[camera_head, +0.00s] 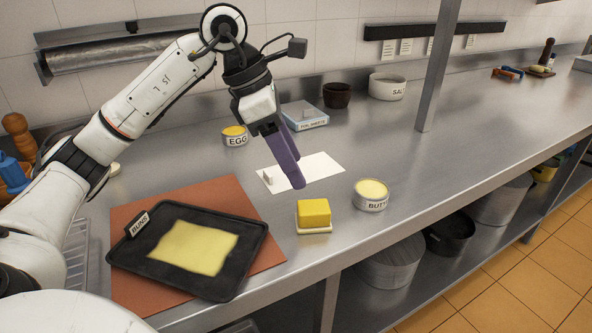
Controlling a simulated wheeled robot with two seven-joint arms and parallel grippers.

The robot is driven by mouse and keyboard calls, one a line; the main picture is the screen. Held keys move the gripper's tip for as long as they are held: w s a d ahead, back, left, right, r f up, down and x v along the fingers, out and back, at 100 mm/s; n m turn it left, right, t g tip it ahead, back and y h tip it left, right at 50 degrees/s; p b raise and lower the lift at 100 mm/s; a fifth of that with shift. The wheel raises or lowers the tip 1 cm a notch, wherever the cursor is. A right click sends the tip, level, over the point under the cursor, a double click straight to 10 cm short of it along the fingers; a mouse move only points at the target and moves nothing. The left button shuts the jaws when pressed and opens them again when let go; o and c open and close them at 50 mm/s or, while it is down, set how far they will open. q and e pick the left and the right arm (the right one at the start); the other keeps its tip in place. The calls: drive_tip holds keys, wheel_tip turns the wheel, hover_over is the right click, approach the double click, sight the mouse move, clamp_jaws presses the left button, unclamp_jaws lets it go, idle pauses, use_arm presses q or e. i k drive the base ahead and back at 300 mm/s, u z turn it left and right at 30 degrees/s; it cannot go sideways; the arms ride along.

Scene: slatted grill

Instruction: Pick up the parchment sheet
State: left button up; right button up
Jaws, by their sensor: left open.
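A white sheet (318,168), which looks like the parchment sheet, lies flat on the steel counter in the middle. Whether the fingertips touch the sheet cannot be told. A pale yellow sheet (195,247) lies in a black tray (237,280) labelled BUNS. My right gripper is not in view.
The tray rests on a brown mat (200,196). A butter block (314,213) and a BUTTER tin (370,194) stand near the front edge. An EGG tin (235,137), a blue-grey box (304,119) and a SALT bowl (387,88) stand behind. A steel post (437,70) rises right.

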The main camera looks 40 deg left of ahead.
sight(316, 168)
drive_tip(key=z, duration=0.4)
drive_tip(key=i, duration=1.7)
drive_tip(key=u, duration=2.25)
